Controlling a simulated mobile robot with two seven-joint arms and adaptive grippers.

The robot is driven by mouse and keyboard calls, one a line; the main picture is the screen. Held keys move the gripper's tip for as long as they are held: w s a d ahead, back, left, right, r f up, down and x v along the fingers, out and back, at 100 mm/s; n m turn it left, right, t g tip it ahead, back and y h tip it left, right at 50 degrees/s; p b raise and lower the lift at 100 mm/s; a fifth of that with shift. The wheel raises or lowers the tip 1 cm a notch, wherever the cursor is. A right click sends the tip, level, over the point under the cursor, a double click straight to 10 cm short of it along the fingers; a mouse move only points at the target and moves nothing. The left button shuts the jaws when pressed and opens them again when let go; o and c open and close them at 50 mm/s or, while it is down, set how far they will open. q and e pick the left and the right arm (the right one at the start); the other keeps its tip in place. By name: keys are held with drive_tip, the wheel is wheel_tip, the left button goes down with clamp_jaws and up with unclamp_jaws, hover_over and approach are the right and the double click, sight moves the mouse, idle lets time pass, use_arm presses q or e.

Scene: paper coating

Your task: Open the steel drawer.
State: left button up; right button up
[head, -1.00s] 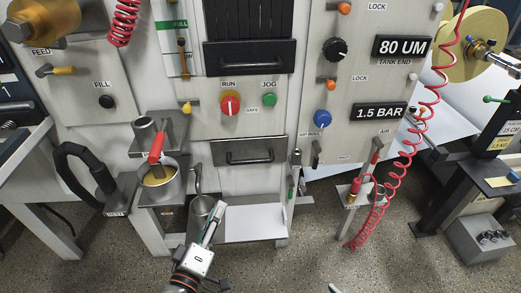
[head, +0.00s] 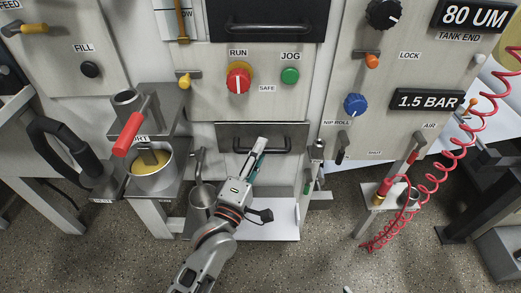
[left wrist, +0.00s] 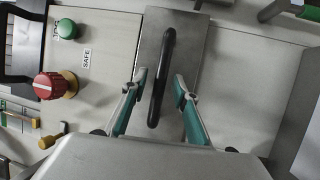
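The steel drawer (head: 230,131) is a grey front low in the middle cabinet in the head view, and it looks closed. Its black bar handle (head: 285,151) runs across the front. In the left wrist view the drawer front (left wrist: 203,40) and handle (left wrist: 167,50) stand upright in the picture. My left gripper (left wrist: 161,82) is open, with one teal-padded finger on each side of the handle. I cannot tell how deep the fingers reach around it. In the head view the left gripper (head: 258,152) covers part of the handle. My right gripper does not clearly show.
Left of the drawer are a pot of yellow liquid (head: 153,180) with a red handle (head: 128,134) above it, and a metal cup (head: 202,197). A white shelf (head: 275,222) lies below. Red RUN (head: 238,80) and green JOG (head: 290,75) controls sit above.

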use_arm(q)
drive_tip(key=shift+w+d+r, duration=0.1)
drive_tip(key=shift+w+d, duration=0.1)
drive_tip(key=shift+w, duration=0.15)
clamp_jaws()
